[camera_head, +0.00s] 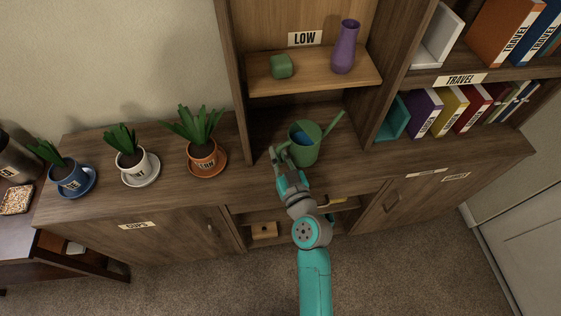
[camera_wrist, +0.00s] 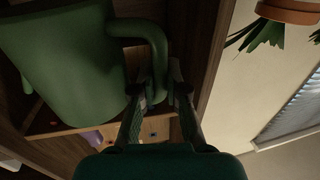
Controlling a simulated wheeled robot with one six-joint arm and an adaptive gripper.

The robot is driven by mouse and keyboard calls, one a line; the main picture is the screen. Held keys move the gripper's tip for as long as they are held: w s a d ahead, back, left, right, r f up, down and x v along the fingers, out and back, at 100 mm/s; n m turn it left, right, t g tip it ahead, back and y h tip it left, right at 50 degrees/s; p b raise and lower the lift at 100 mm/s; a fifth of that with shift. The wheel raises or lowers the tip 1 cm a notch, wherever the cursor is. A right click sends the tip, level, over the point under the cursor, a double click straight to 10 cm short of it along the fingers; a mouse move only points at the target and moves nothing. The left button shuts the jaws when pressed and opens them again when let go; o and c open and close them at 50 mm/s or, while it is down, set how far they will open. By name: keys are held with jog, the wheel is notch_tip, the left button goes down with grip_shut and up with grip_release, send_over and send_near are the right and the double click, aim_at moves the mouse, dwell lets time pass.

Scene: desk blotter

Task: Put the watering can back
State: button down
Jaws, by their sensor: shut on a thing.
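The green watering can (camera_head: 306,149) is upright in the open bay under the shelf labelled LOW, at the front of the wooden cabinet top. Its spout points to the upper right and blue shows inside its open top. My gripper (camera_head: 279,154) reaches it from the front left. In the wrist view the can's green body (camera_wrist: 65,60) fills the upper left, and my gripper (camera_wrist: 160,92) is shut on its curved handle (camera_wrist: 152,40). I cannot tell whether the can's base touches the cabinet top.
On the LOW shelf (camera_head: 312,80) stand a green block (camera_head: 281,67) and a purple vase (camera_head: 345,47). A teal bookend (camera_head: 394,119) and several books stand to the right. Three potted plants on saucers line the cabinet top (camera_head: 107,193) to the left. The bay's side walls are close.

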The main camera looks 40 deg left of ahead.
jog(key=shift+f, duration=2.1)
jog(key=shift+f, duration=0.1)
jog(key=c, duration=1.2)
grip_release()
jog(key=shift+f, duration=0.1)
jog(key=v, duration=1.2)
jog(key=shift+d, duration=0.1)
